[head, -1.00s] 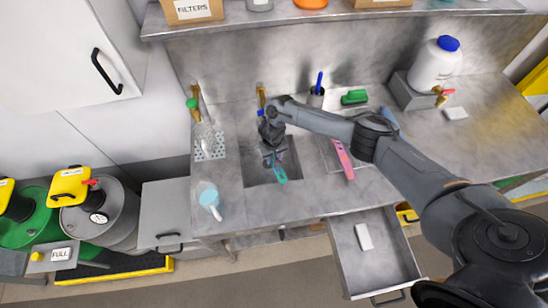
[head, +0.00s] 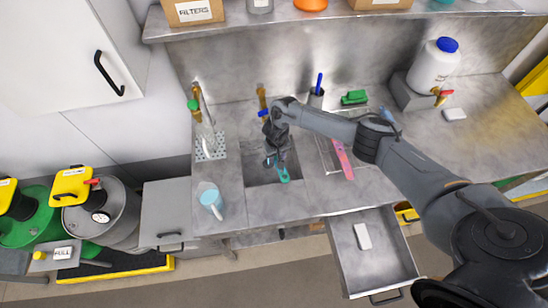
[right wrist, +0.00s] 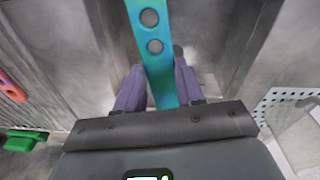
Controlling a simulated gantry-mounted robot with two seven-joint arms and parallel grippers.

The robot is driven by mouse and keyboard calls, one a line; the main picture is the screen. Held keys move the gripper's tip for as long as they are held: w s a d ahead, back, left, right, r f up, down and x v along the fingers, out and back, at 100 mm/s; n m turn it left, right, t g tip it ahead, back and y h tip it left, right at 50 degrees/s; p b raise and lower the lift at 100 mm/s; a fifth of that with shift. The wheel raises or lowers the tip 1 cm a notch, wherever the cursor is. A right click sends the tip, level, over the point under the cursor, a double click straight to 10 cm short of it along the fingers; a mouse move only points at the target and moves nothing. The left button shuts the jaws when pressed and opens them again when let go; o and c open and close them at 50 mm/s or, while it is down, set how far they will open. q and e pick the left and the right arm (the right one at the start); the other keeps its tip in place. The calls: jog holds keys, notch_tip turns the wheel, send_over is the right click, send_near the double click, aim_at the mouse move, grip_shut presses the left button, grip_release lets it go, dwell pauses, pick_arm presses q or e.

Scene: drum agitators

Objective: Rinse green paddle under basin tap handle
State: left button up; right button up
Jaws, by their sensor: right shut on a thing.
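The green paddle (head: 283,175) is a teal strip with round holes. My right gripper (head: 276,161) is shut on it, over the sink basin (head: 256,174). In the right wrist view the paddle (right wrist: 150,30) runs between the two fingers (right wrist: 158,88). A brass tap (head: 261,98) with a blue handle (head: 263,113) stands at the basin's back edge, just behind my right wrist. The wrist hides part of the tap, and I cannot tell whether water runs. My left gripper is not in view.
A second brass tap with a green handle (head: 192,105) stands left, above a perforated plate (head: 217,146) with glassware. A pink paddle (head: 342,158) lies on a tray right of the basin. A drawer (head: 390,262) is open below.

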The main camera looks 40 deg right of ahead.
jog(key=shift+a, duration=0.1)
jog(key=shift+w+a, duration=0.35)
dwell(0.3)
jog(key=shift+a, duration=0.1)
jog(key=shift+s+a+r+p, duration=0.2)
jog(key=shift+s+p, duration=0.15)
jog(key=shift+p, duration=0.5)
jog(key=s+a+p, duration=0.4)
jog(key=s+p, duration=0.1)
jog(key=p, duration=0.2)
jog(key=shift+s+a+f, duration=0.15)
jog(key=shift+s+f, duration=0.05)
jog(key=shift+s, duration=0.15)
